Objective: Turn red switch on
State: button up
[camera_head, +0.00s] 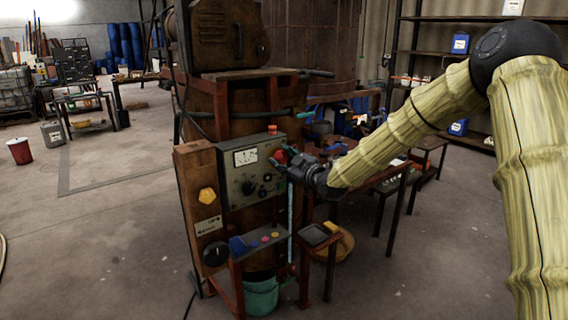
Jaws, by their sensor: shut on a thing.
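A grey control panel (240,188) with a pale dial gauge (246,157) and a dark round knob (248,187) is fixed to the front of a rusty vat. The red switch (280,156) sits at the panel's right side. My gripper (284,162) reaches in from the right and is shut on the red switch. Its fingers partly cover the switch, so the switch's exact position is hard to tell. A small red lamp or button (272,129) is at the panel's top edge.
A yellow button (207,195) is on the brown box left of the panel. A small shelf with coloured buttons (262,239) juts out below, above a green bucket (262,293). A low table (385,185) stands behind my arm. The floor at left is open.

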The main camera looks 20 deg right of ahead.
jog(key=m+b, duration=0.1)
jog(key=m, duration=0.2)
jog(key=shift+m, duration=0.4)
jog(key=m+b, duration=0.2)
jog(key=m, duration=0.1)
jog(key=shift+w+d+m, duration=0.1)
jog(key=shift+d+m, duration=0.05)
jog(key=shift+m, duration=0.15)
jog(key=m+b, duration=0.1)
jog(key=m, duration=0.3)
jog(key=shift+r+b, duration=0.1)
jog(key=shift+b, duration=0.25)
jog(key=shift+r+m+b, duration=0.1)
jog(key=shift+m+b, duration=0.5)
jog(key=shift+m, duration=1)
jog(key=o, duration=1)
jog(key=shift+d, duration=0.1)
jog(key=shift+o, duration=0.2)
